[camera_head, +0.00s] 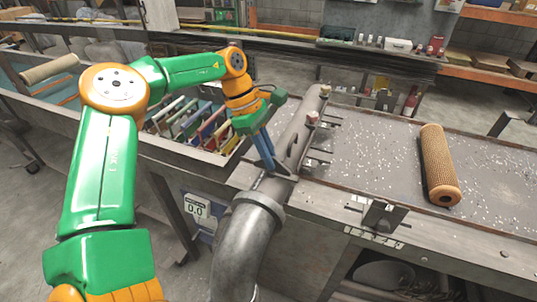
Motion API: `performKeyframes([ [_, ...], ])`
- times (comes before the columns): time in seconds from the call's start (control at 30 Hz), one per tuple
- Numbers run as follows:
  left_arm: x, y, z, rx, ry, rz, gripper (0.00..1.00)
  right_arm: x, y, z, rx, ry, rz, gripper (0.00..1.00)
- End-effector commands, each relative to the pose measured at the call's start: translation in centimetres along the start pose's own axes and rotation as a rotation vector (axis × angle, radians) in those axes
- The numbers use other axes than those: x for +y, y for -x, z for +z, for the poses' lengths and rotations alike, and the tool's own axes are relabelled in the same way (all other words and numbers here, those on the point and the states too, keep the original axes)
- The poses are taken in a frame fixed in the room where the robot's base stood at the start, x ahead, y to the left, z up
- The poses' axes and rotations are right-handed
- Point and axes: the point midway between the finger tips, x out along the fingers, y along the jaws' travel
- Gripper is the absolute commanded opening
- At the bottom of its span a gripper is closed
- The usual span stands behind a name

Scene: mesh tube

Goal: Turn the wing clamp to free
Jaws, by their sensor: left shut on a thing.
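My left arm comes in from the left, and its gripper (262,150) points down at the near part of the grey pipe (290,137). Its blue fingers are shut on a small part at the pipe's left side, which I take to be the wing clamp; the fingers mostly hide it. Metal brackets with small fittings stand along the pipe's right side. Another metal clamp-like bracket (383,215) sits on the table's front edge, right of the pipe. My right gripper is not in view.
A tan mesh tube (438,163) lies on the speckled table top (370,150) at the right. A large elbow pipe (243,240) bends down in front. A rack of coloured frames (190,120) stands left of the pipe. A small display (197,207) reads near 0.0.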

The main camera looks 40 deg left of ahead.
Motion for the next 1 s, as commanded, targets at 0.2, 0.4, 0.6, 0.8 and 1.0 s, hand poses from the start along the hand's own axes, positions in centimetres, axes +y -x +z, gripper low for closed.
performKeyframes([
  [0.2, -0.1, 0.0, 0.0, 0.001, -0.002, -0.002, 0.00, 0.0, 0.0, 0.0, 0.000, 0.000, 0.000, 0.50],
  [0.4, -0.1, 0.0, 0.0, 0.001, -0.001, -0.003, 0.40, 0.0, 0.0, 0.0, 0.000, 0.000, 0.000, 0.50],
  [0.6, 0.0, 0.0, 0.0, 0.001, 0.000, -0.002, 0.40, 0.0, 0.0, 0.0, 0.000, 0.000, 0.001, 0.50],
  [0.8, 0.1, 1.4, -0.1, 0.001, 0.000, 0.004, 0.40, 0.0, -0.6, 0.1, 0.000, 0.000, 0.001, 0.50],
  [1.0, 0.1, 5.9, 0.1, 0.002, 0.001, 0.001, 0.40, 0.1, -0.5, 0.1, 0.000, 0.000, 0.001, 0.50],
])
